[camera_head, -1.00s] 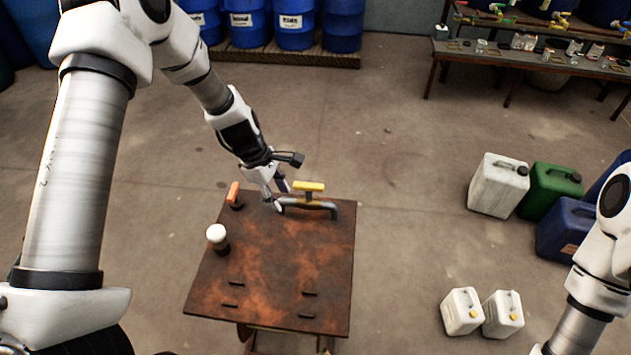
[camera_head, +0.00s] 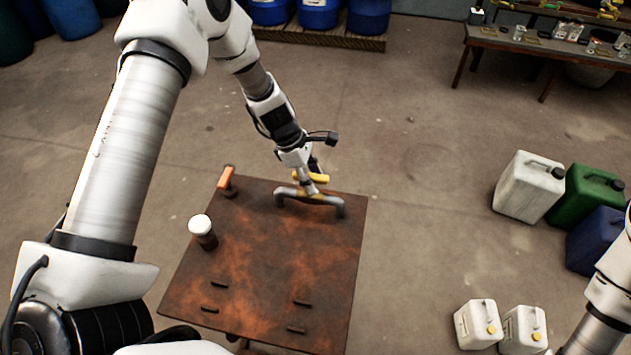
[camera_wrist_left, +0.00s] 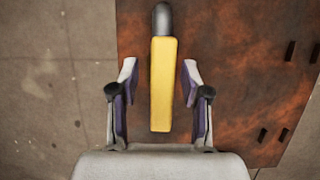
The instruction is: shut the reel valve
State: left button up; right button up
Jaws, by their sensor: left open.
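The reel valve is a grey bent pipe (camera_head: 325,198) on the rusty table, with a yellow handle (camera_wrist_left: 163,85) on top. In the head view part of the yellow handle (camera_head: 318,178) shows behind my left gripper (camera_head: 310,184). In the left wrist view my left gripper (camera_wrist_left: 158,82) is open, with one finger on each side of the handle and gaps between. The handle runs lengthwise between the fingers, its far end beside the grey pipe end (camera_wrist_left: 162,17). My right arm shows at the right edge of the head view; its gripper is out of the picture.
The rusty table (camera_head: 265,265) also bears an orange-handled piece (camera_head: 227,180) and a white-capped post (camera_head: 201,229). Jerrycans, one white (camera_head: 529,187) and one green (camera_head: 585,196), stand on the floor at right. Two small white canisters (camera_head: 478,324) stand nearer. The floor between is clear.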

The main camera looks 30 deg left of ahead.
pick_arm(q)
jog(key=shift+d+f, duration=0.25)
jog(key=shift+f, duration=0.45)
grip_shut()
jog(key=shift+m, duration=0.5)
jog(key=shift+s+m+g, duration=0.1)
jog(key=shift+m+g, duration=0.4)
jog(key=shift+m, duration=0.5)
jog(key=m+g, duration=0.1)
jog(key=m, duration=0.3)
jog(key=shift+s+m+g, duration=0.15)
jog(key=shift+m+g, duration=0.15)
jog(key=shift+g, duration=0.1)
jog(key=m+b, duration=0.1)
jog(key=m, duration=0.1)
jog(key=m+g+y, duration=0.1)
jog(key=m, duration=0.2)
jog(key=shift+s+a+g+b, duration=0.1)
jog(key=shift+s+g+b, duration=0.05)
jog(key=shift+g+b, duration=0.2)
jog(key=m+y, duration=0.1)
jog(key=m, duration=0.1)
jog(key=m+y, duration=0.1)
jog(key=m, duration=0.2)
jog(key=shift+s+a+g+b, duration=0.1)
jog(key=shift+a+g+b, duration=0.1)
jog(key=shift+g+b, duration=0.2)
jog(key=shift+r+m, duration=0.1)
jog(key=shift+m, duration=0.2)
